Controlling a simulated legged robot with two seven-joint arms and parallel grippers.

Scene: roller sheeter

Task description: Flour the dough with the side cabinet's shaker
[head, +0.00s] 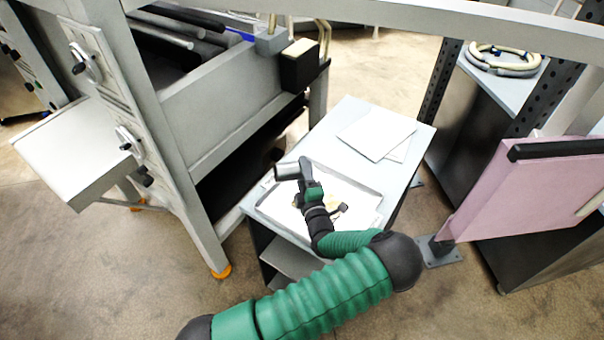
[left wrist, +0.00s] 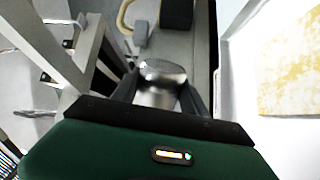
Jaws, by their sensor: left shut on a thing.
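The shaker (head: 287,171) is a small silver metal cylinder; its rounded perforated-looking top (left wrist: 162,72) shows in the left wrist view. My left gripper (head: 305,180) is shut on it, with a dark finger on each side. It holds the shaker lying on its side in the head view, over the far-left part of a shallow tray (head: 263,207). The tray is on the side cabinet (head: 352,110). A pale yellow, patchy sheet, apparently the dough (left wrist: 290,65), shows at the right of the left wrist view. In the head view my arm hides much of the tray.
White sheets (head: 375,133) lie on the cabinet's far end. A pink panel (head: 520,190) stands at the right. A grey beam (head: 400,17) crosses the top.

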